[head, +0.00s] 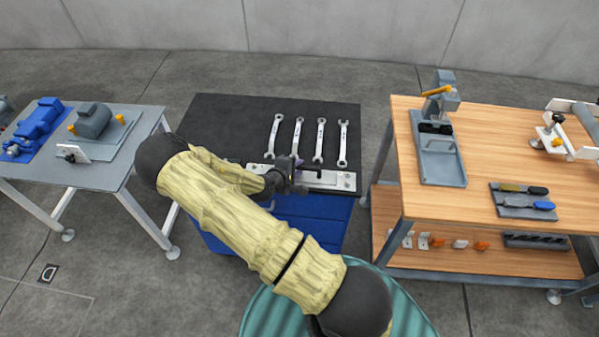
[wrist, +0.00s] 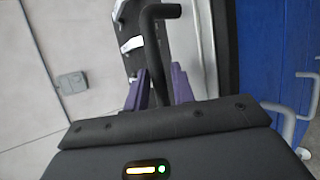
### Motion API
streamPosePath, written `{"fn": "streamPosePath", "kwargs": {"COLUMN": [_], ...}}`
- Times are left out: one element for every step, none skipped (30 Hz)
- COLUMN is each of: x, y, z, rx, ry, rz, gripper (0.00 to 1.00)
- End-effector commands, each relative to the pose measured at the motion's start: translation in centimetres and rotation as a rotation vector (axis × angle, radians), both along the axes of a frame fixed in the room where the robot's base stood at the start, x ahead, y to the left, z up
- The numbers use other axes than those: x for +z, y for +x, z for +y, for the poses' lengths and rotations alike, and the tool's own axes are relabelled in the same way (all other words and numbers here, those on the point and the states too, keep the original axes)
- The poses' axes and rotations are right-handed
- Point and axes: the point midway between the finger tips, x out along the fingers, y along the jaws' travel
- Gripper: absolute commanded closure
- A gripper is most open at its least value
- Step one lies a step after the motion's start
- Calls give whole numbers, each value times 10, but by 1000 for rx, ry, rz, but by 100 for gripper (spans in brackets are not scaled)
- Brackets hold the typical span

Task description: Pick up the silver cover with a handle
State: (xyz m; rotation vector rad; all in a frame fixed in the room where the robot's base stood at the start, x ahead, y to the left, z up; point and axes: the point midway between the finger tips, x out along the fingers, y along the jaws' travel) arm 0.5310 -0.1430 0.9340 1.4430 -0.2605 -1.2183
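The silver cover (head: 335,181) is a long flat metal strip with a dark handle (head: 309,173), lying along the front edge of the black worktop in the head view. My arm hides its left part. My gripper (head: 290,180) is at the cover, close to the handle. In the wrist view the black bent handle (wrist: 158,42) stands between the two purple fingers of my gripper (wrist: 158,85), with the silver cover (wrist: 208,55) beside it. The fingers are close to the handle on both sides; whether they press on it cannot be told.
Several wrenches (head: 298,136) lie on the black worktop (head: 220,120) behind the cover, above a blue cabinet front (head: 315,222). A wooden workbench (head: 475,150) with tools stands at right. A grey table (head: 85,172) with machine parts stands at left.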

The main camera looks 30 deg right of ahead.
Motion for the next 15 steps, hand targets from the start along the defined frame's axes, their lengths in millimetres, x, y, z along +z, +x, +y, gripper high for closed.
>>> {"fn": "streamPosePath", "kwargs": {"x": [-1,-2,-3,-3,-4,-4,-4,-4,-4,-4,-4,-4,-4,-4,-4], "y": [2,2,3,3,3,3,3,3,3,3,3,3,3,3,3], "z": [-3,-4,-5,-5,-5,-5,-5,-5,-5,-5,-4,-4,-4,-4,-4], "rx": [0,0,0,0,1,1,1,1,1,1,1,1,1,1,1], "ry": [0,-1,-1,-1,0,0,0,0,0,0,0,0,0,0,0], "rz": [-1,-1,-1,-1,-1,-1,-1,-1,-1,-1,-1,-1,-1,-1,-1], "gripper": [75,75,75,75,75,75,75,75,75,75,75,75,75,75,75]}}
